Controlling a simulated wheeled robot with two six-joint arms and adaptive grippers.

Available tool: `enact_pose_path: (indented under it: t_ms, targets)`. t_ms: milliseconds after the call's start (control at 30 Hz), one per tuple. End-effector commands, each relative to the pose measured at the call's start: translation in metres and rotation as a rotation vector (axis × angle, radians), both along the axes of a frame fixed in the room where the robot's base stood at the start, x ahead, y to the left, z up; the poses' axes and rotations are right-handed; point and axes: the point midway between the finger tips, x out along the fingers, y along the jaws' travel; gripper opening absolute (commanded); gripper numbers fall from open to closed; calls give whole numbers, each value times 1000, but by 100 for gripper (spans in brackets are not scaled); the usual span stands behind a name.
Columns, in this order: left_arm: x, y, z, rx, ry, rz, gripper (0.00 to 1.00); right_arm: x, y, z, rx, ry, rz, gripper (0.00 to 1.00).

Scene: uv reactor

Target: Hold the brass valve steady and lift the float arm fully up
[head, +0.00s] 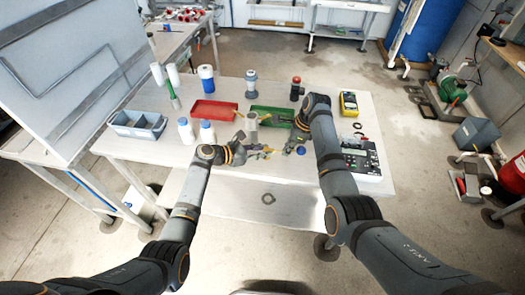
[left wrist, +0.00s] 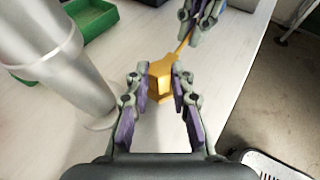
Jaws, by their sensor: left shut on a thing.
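The brass valve (left wrist: 160,82) sits between the fingers of my left gripper (left wrist: 160,105), which is shut on its body in the left wrist view. In the head view the left gripper (head: 243,152) reaches the brass piece (head: 268,150) near the table's front. The thin brass float arm (left wrist: 185,42) runs from the valve up and right toward my right gripper (left wrist: 200,22). Its far part is hidden by the right gripper's fingers. In the head view a blue ball (head: 301,150) shows beside my right gripper (head: 293,142). Whether those fingers are closed on the arm is unclear.
A silver cylinder (left wrist: 45,55) stands close left of my left gripper. A red tray (head: 214,111) and green tray (head: 270,112) lie behind. White bottles (head: 207,133) stand left; a boxed instrument (head: 360,158) sits right. The table's front strip is mostly clear.

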Motion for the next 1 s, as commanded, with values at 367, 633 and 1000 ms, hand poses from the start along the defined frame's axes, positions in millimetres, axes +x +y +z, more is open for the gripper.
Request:
enact_pose_path:
  t_ms: [367, 633, 1000]
  targets:
    - [-1, -1, -2, 0, 4, -2, 0, 1, 6, 10, 6, -4, 1, 0]
    - [-1, -1, -1, 0, 4, -2, 0, 1, 7, 11, 6, -4, 1, 0]
    - [-1, -1, -2, 0, 4, -3, 0, 2, 12, 18, 6, -4, 2, 0]
